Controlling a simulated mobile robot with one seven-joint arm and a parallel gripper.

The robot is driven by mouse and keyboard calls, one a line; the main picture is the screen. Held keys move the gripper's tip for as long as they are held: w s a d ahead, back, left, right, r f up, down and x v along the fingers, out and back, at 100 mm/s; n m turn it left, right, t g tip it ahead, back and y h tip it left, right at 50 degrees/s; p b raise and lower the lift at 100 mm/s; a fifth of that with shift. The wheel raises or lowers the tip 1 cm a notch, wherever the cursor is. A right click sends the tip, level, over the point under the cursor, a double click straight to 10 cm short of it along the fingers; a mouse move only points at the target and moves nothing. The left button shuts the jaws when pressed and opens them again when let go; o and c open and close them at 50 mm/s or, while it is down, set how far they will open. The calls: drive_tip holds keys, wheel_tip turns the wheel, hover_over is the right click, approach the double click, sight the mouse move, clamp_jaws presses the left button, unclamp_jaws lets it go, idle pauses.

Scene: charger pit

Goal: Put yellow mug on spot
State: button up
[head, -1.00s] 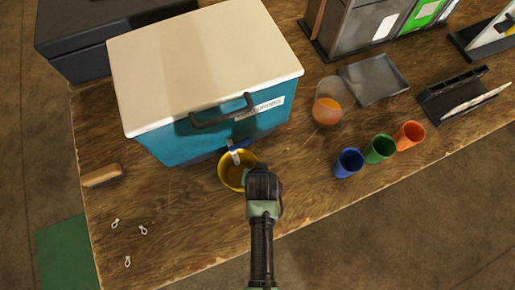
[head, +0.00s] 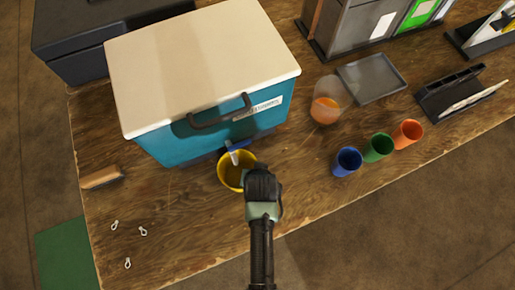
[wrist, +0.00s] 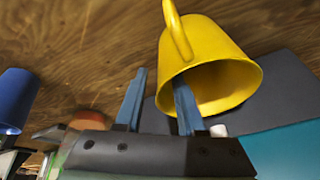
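My gripper (wrist: 160,95) is open there, fingers apart. One finger overlaps the mug's mouth and the other is outside; I cannot tell whether they touch it. I cannot make out a marked spot.
The teal cooler (head: 215,135) with a white lid blocks the back. Blue (head: 346,163), green (head: 378,148) and orange (head: 407,134) cups stand to the right, near an orange-filled clear vessel (head: 325,108) and a grey tray (head: 372,78). A brush (head: 102,178) lies left. The front left bench is mostly clear.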

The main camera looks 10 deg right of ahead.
drive_tip(key=v, duration=1.1)
drive_tip(key=shift+p, duration=0.35)
drive_tip(key=shift+r, duration=0.1)
